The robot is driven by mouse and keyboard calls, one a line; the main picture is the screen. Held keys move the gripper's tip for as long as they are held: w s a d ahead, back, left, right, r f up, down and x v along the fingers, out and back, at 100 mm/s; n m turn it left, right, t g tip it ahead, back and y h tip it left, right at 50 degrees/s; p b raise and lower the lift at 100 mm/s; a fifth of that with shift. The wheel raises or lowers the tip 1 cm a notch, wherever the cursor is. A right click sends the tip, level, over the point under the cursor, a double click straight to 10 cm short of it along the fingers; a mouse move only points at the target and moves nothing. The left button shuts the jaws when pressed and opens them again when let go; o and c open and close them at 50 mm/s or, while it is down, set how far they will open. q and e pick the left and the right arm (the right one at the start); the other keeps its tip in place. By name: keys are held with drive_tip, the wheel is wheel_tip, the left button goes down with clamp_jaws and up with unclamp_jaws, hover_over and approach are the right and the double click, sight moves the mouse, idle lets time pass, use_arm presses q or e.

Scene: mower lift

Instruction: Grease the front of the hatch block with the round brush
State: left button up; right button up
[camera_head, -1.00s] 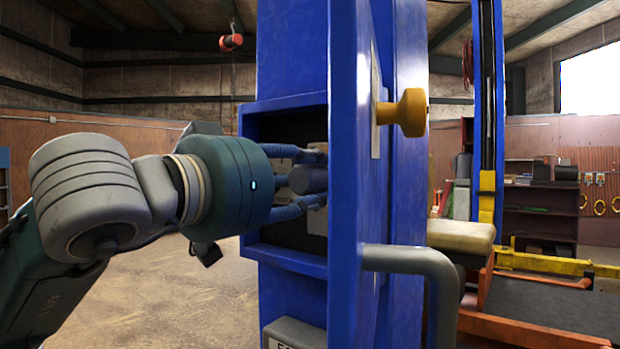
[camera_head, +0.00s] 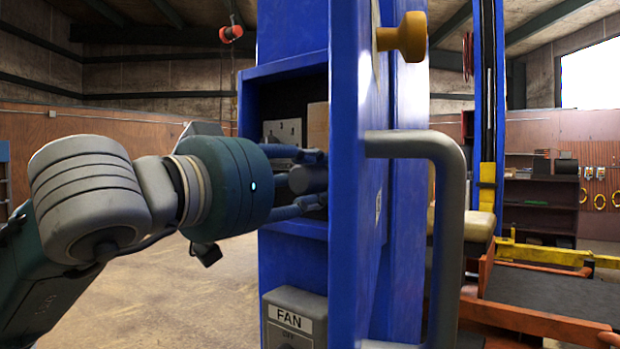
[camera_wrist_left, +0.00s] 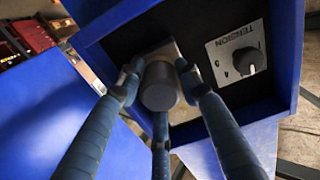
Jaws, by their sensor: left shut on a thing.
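My left gripper (camera_head: 312,180) has three fingers shut on a dark grey cylinder, which I take to be the round brush (camera_head: 308,179). It is inside the square opening of the blue column, in its lower part. In the left wrist view the brush (camera_wrist_left: 160,86) shows end-on between the fingers; its bristle end is hidden. The hatch block (camera_head: 317,122) is a beige-grey piece in the opening, partly seen above the fingers. In the wrist view the block (camera_wrist_left: 170,52) lies behind the brush; I cannot tell whether they touch. My right gripper is not in view.
A TENSION plate with a knob (camera_wrist_left: 240,55) sits beside the block. The blue column (camera_head: 343,240) carries a yellow knob (camera_head: 403,38) and a grey bar handle (camera_head: 450,200) to the right of the opening. A FAN box (camera_head: 293,318) is below. Floor at left is clear.

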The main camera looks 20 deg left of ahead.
sight(325, 105)
use_arm(q)
drive_tip(key=shift+a+r+p, duration=0.2)
drive_tip(key=shift+r+p, duration=0.65)
drive_tip(key=shift+r, duration=0.35)
drive_tip(key=shift+w+r+p, duration=0.1)
drive_tip(key=shift+r+p, duration=3.45)
drive_tip(key=shift+r, duration=0.95)
drive_tip(key=shift+d+f+b, duration=0.1)
drive_tip(key=shift+f+b, duration=0.25)
drive_tip(key=shift+f, duration=0.05)
wheel_tip(325, 105, down, 14)
drive_tip(key=b, duration=1.2)
drive_tip(key=shift+r, duration=0.2)
